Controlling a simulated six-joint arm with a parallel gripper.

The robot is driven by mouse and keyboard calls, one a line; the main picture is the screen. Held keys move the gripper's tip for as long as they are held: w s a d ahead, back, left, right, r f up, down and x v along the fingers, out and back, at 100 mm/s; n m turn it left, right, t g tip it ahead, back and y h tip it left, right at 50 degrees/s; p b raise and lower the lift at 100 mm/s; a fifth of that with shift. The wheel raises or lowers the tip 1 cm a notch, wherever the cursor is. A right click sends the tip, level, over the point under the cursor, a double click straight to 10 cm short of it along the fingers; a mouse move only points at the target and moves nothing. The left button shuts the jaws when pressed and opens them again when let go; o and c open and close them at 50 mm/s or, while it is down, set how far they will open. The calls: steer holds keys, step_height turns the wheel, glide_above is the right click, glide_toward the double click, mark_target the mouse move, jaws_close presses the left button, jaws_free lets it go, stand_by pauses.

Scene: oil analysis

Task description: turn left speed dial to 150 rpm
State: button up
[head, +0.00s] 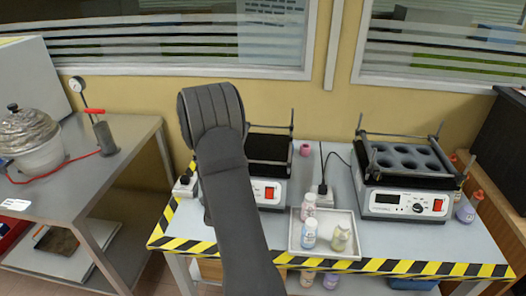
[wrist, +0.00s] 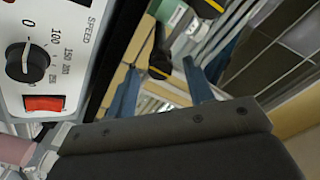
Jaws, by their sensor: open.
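The left shaker (head: 268,190) stands on the bench in the head view, its front partly hidden behind my arm; a red switch shows on it, its dial does not. In the wrist view a black speed dial (wrist: 27,62) sits on a white panel (wrist: 75,60) at the far left, with printed marks from 0 to 250. Its pale pointer line seems to face the 0 end, though it is small. My gripper (wrist: 160,68) has two blue fingers spread apart with nothing between them, to the right of the dial and not touching it. The head view hides my gripper behind the arm.
The right shaker (head: 405,180) has its own black dial (head: 417,208). A tray (head: 325,252) with several small bottles stands between the shakers near the striped bench edge (head: 400,266). A red switch (wrist: 43,103) sits beside the dial in the wrist view.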

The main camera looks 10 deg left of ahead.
steer(key=s+d+f+n+g+y, duration=0.1)
steer(key=s+d+f+n+g, duration=0.15)
steer(key=s+n, duration=0.7)
steer(key=s+d+f+n+g+y, duration=0.1)
steer(key=s+d+f+n, duration=0.3)
steer(key=s+n, duration=0.55)
steer(key=x, duration=1.7)
steer(key=shift+d+m, duration=0.3)
steer(key=shift+d, duration=0.1)
steer(key=shift+r, duration=0.1)
steer(key=c, duration=1)
